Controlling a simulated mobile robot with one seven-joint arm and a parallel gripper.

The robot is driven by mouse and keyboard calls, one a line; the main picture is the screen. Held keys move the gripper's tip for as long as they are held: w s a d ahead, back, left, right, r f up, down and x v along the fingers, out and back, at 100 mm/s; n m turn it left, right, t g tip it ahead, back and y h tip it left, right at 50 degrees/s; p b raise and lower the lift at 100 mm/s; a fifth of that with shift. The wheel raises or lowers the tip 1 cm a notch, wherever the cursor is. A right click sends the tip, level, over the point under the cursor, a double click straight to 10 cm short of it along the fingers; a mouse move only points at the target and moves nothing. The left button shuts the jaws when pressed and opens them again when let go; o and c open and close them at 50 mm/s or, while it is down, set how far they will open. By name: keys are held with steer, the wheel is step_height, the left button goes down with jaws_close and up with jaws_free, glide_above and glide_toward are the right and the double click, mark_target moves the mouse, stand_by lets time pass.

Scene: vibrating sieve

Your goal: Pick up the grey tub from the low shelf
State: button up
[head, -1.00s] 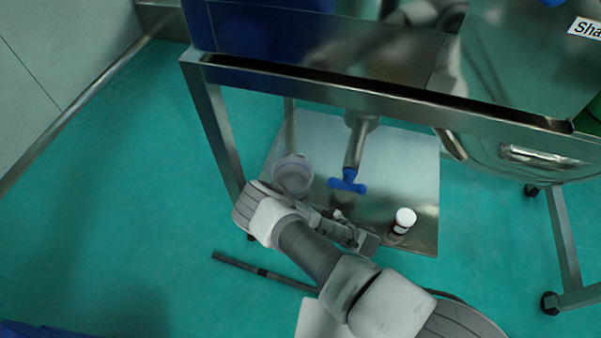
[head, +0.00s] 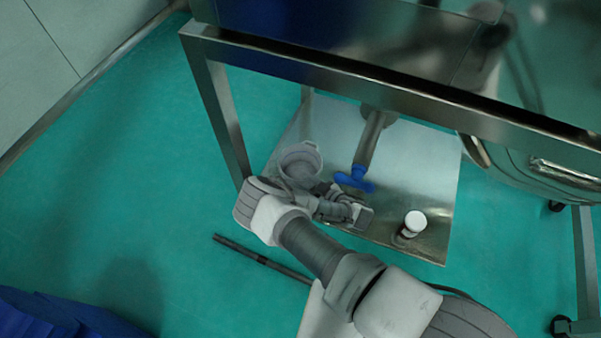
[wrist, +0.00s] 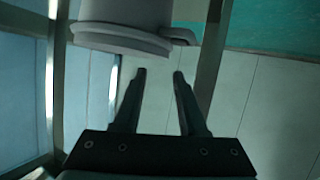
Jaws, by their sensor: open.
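The grey tub (head: 300,158) stands on the left part of the low metal shelf (head: 420,160) in the head view. It also shows at the top of the wrist view (wrist: 125,22), where its rim and a side tab are visible and its far part is cut off. My gripper (wrist: 158,75) is open and empty in the wrist view. Its two fingertips point toward the tub's rim, with a small gap between. In the head view my arm reaches in from the lower right, and my wrist is just below the tub, hiding part of it.
A blue-handled valve (head: 354,179) hangs from a pipe just right of the tub. A white-capped bottle (head: 413,224) stands at the shelf's right front. A metal frame bar (head: 380,85) crosses above the shelf, and a frame leg (head: 220,120) stands at left.

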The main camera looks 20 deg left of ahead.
mark_target(287, 175)
steer(key=b+x, duration=0.1)
steer(key=x, duration=0.3)
steer(key=b+x, duration=0.1)
steer(key=x, duration=0.1)
steer(key=b+x, duration=0.1)
steer(key=x, duration=0.1)
steer(key=shift+s+a+f+b, duration=0.15)
steer(key=shift+s+b, duration=0.2)
steer(key=shift+w+a, duration=0.25)
steer(key=shift+a, duration=0.1)
jaws_close()
stand_by(0.8)
